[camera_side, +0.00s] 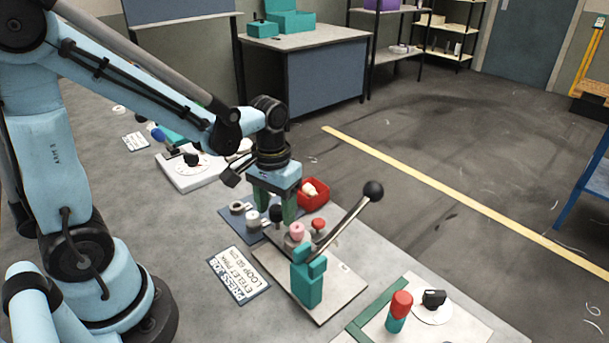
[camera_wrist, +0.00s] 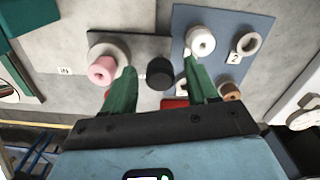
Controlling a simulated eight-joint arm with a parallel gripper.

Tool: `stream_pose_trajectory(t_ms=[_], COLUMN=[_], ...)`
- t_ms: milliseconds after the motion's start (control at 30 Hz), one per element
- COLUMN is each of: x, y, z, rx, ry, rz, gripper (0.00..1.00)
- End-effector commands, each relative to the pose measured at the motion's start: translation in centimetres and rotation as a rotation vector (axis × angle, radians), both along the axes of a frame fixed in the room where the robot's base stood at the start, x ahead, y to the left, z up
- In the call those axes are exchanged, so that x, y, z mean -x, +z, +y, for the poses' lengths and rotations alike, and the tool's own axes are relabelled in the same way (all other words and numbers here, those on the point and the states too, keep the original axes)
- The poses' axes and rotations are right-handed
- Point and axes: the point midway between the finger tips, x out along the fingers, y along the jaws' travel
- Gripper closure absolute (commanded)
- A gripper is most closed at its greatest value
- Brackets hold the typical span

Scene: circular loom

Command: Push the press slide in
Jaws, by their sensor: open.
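The press (camera_side: 307,280) has a teal body on a pale plate and a long lever ending in a black ball (camera_side: 373,191). The press slide (camera_wrist: 148,46) is a grey plate. It carries a pink piece (camera_wrist: 103,70), also in the side view (camera_side: 297,231), and a black knob (camera_wrist: 160,73), which also shows in the side view (camera_side: 276,213). My gripper (camera_side: 273,207) points down with its green fingers apart. In the wrist view my gripper (camera_wrist: 163,80) has one finger on each side of the black knob, with gaps showing. Contact with the knob cannot be told.
A blue mat (camera_side: 225,212) beside the slide holds a white spool (camera_wrist: 200,41) and rings. A red bin (camera_side: 315,193) stands behind my gripper. The raised lever leans right. A printed card (camera_side: 239,275) lies in front, and a red-topped teal post (camera_side: 400,305) stands at right.

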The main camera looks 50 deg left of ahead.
Motion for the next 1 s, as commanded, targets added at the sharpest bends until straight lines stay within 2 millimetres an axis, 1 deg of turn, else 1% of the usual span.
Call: stream_pose_trajectory(t_ms=[133,500,533,1000], x=[0.00,0.00,0.00,0.02], y=[0.01,0.03,0.03,0.04], z=[0.00,0.01,0.01,0.04], rx=[0.000,0.000,0.000,-0.001], ry=[0.000,0.000,0.000,0.000], rz=[0.000,0.000,0.000,0.001], gripper=[0.42,0.98,1.00,1.00])
